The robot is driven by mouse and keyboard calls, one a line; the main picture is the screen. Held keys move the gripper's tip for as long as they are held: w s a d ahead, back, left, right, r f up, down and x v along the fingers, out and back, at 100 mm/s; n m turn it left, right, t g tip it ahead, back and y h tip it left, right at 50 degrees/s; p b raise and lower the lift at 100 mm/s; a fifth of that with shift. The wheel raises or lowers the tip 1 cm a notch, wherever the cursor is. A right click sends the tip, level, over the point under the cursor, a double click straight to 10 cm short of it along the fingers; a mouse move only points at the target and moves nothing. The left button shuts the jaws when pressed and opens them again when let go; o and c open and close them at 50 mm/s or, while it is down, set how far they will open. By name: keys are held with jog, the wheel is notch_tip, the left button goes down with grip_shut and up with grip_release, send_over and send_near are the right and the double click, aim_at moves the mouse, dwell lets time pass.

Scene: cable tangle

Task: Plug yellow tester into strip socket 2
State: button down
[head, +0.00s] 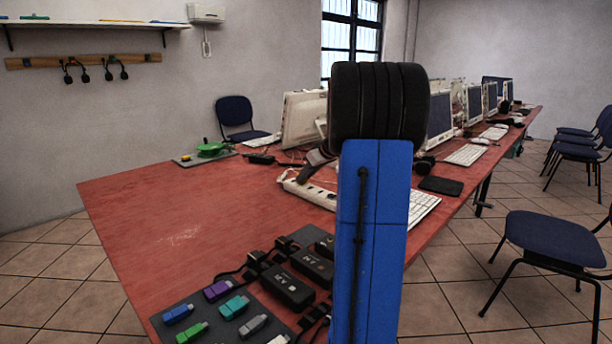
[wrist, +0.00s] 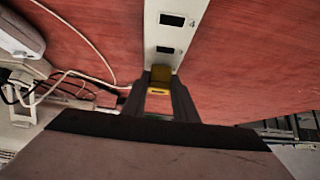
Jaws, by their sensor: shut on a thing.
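The yellow tester (wrist: 161,73) is between the fingertips of my gripper (wrist: 160,86) in the wrist view, and the gripper is shut on it. The white power strip (wrist: 160,34) runs up the picture from the tester. Two dark sockets show on it beyond the tester; the farther one is marked 4. Socket 2 cannot be made out, and the tester and fingers cover that part of the strip. I cannot tell whether the tester touches the strip or sits in a socket. In the head view the strip (head: 311,192) lies on the red table, partly behind my arm.
A dark mat (head: 168,335) with several coloured sticks, black adapters (head: 288,287) and plugs lies at the table's near edge. Monitors (head: 303,118), keyboards (head: 466,154) and loose cables (wrist: 85,40) are near the strip.

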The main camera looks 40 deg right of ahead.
jog(key=shift+f, duration=0.1)
jog(key=c, duration=1.3)
grip_release()
jog(key=shift+c, duration=0.2)
jog(key=v, duration=1.7)
jog(key=shift+s, duration=0.15)
